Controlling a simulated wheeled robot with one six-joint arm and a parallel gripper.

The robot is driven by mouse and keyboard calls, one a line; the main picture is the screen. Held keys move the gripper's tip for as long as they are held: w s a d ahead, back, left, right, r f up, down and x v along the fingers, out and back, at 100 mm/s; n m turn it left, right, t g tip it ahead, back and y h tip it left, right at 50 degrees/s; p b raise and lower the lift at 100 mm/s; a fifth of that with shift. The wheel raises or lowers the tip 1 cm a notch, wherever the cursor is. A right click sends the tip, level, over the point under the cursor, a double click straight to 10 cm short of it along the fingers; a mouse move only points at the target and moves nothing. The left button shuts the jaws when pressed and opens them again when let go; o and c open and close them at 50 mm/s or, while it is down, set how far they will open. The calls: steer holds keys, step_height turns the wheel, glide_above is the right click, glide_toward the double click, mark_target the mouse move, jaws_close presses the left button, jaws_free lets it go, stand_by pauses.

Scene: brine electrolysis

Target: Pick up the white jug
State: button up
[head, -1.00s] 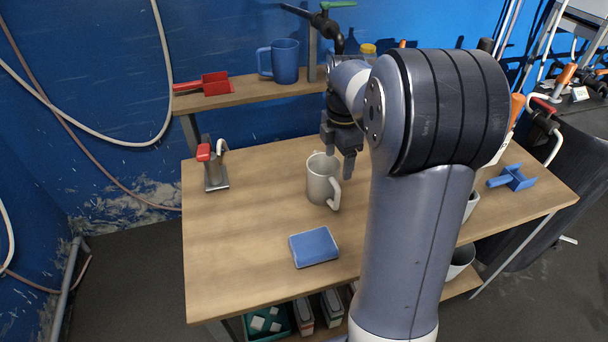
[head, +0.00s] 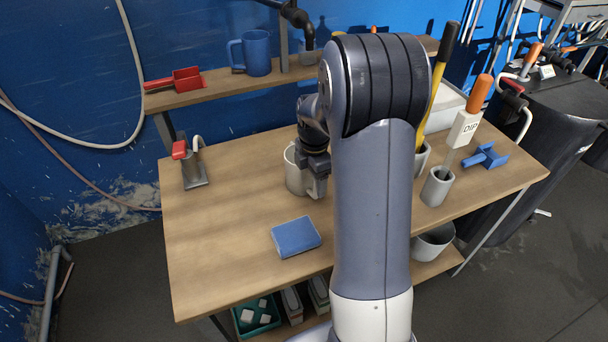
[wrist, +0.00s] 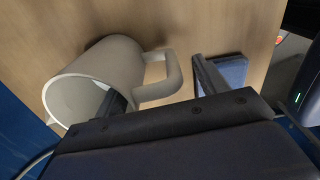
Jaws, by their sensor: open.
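The white jug (head: 293,172) stands upright on the wooden table (head: 225,225), partly hidden by my gripper (head: 314,178) in the head view. In the wrist view the jug (wrist: 105,75) shows its open mouth and its handle (wrist: 170,80). My gripper (wrist: 158,82) is open around the handle side. One finger appears to reach into the jug's mouth, and the other is beyond the handle with a gap. The fingertips are largely hidden in the head view.
A blue block (head: 296,236) lies in front of the jug. A blue jug (head: 251,53) and red scoop (head: 175,80) are on the shelf behind. Grey pots (head: 437,187) with tools stand at right. The table's left front is clear.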

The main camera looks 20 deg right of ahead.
steer(key=shift+c, duration=0.6)
steer(key=c, duration=1.2)
